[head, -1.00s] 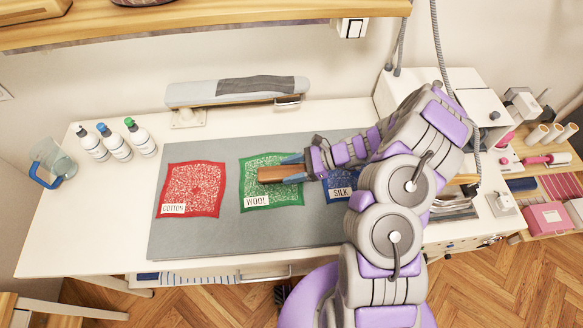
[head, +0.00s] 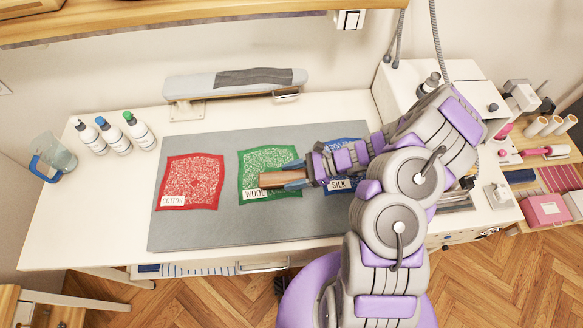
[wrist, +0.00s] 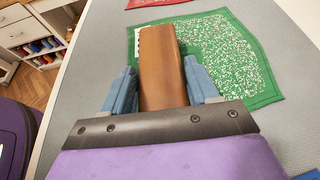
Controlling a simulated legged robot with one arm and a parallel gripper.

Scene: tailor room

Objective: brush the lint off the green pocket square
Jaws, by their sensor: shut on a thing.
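The green pocket square (head: 260,160), labelled WOOL, lies flat in the middle of the grey mat, speckled with white lint. It also shows in the wrist view (wrist: 225,60). My gripper (head: 296,178) is shut on a brown wooden brush (head: 272,180); in the wrist view the brush (wrist: 162,65) lies between the blue fingers. The brush is over the lower right part of the green square, beside the WOOL label. Its bristles are hidden, so I cannot tell whether it touches the cloth.
A red square (head: 190,180) labelled COTTON lies left on the grey mat (head: 220,228); a blue square (head: 345,157) labelled SILK lies right, partly behind my arm. A pressing board (head: 200,86) stands behind.

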